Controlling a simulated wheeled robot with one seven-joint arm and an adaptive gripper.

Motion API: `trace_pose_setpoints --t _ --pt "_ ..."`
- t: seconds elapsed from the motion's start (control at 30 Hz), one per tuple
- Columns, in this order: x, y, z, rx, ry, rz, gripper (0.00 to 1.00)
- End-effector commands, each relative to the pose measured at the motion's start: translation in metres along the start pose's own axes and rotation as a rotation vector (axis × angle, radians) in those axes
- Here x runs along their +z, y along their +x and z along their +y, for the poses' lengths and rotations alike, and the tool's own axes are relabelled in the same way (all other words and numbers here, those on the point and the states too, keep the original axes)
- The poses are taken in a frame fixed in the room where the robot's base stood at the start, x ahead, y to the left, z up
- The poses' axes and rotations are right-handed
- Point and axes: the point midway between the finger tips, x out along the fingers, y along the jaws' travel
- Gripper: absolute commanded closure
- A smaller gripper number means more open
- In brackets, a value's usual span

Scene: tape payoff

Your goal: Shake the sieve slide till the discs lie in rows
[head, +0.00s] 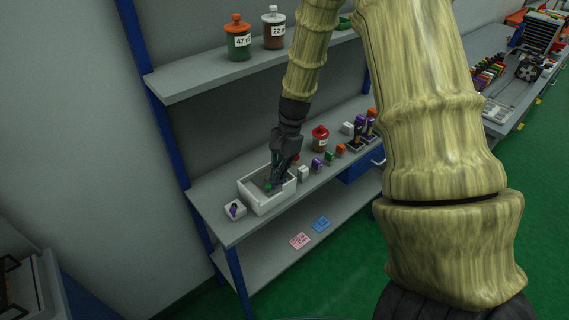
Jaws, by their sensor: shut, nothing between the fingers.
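A white open box (262,208) with a dark grey inside stands on the grey workbench; it may be the sieve slide, but I cannot tell for sure. My gripper (273,185) points down into this box from above, its fingers shut and holding nothing. A small green spot (268,187) shows by the fingertips; I cannot tell whether it is a part of the box or a loose piece. The gripper hides the box's right inside. No discs or rows can be made out at this size.
A small white block with a purple piece (235,210) stands left of the box. Small coloured blocks (318,165) and a red-lidded jar (320,138) stand to its right. Two lidded jars (238,42) stand on the shelf above. Pink (300,240) and blue cards lie on the lower shelf.

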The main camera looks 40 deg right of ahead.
Motion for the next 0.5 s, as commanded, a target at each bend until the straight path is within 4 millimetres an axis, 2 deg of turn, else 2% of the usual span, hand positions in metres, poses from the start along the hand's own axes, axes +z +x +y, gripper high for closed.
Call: trace_pose_setpoints --t 0.5 --pt "0.0077 0.0021 -0.0012 -0.001 -0.001 0.001 1.00"
